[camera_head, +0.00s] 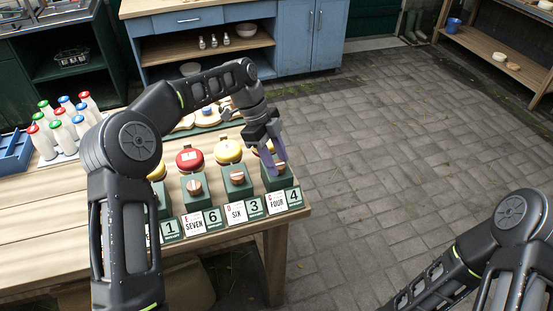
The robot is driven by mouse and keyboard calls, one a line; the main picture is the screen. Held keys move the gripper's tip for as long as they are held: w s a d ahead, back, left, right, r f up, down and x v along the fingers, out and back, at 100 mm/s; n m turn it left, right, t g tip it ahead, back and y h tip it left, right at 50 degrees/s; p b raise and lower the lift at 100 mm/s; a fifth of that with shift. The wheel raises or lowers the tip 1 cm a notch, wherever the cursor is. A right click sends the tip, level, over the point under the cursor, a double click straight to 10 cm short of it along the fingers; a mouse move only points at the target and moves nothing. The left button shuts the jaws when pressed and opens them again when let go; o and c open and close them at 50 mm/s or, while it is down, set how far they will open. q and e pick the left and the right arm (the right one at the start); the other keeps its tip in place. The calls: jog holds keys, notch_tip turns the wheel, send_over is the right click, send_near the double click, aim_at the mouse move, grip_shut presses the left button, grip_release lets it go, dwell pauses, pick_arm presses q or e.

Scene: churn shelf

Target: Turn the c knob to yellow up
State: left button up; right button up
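A row of green boxes with round copper-coloured knobs stands along the table's front right edge. The rightmost green box (278,180) has a card reading FOUR (278,202) with a small red letter, seemingly C, and a 4 beside it. My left gripper (275,169) points down at this box, its purple fingers at the knob's place. The fingers hide the knob, so its turn cannot be seen. A gap shows between the fingers, but whether they press on the knob cannot be told. A yellow-topped round thing behind this box is mostly hidden. My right gripper is out of view.
Neighbouring boxes carry a knob by SIX (237,177) and a knob by SEVEN (194,187). Several capped bottles (62,122) stand left. Paved floor (400,140) right of the table is clear.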

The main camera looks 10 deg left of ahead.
pick_arm(q)
jog(key=shift+o, duration=1.2)
jog(key=shift+w+a+r, duration=0.1)
jog(key=shift+a+r, duration=0.1)
jog(key=shift+r, duration=0.25)
jog(key=p+v, duration=0.5)
jog(key=v, duration=0.1)
jog(key=shift+a+r, duration=0.2)
jog(key=shift+r, duration=0.15)
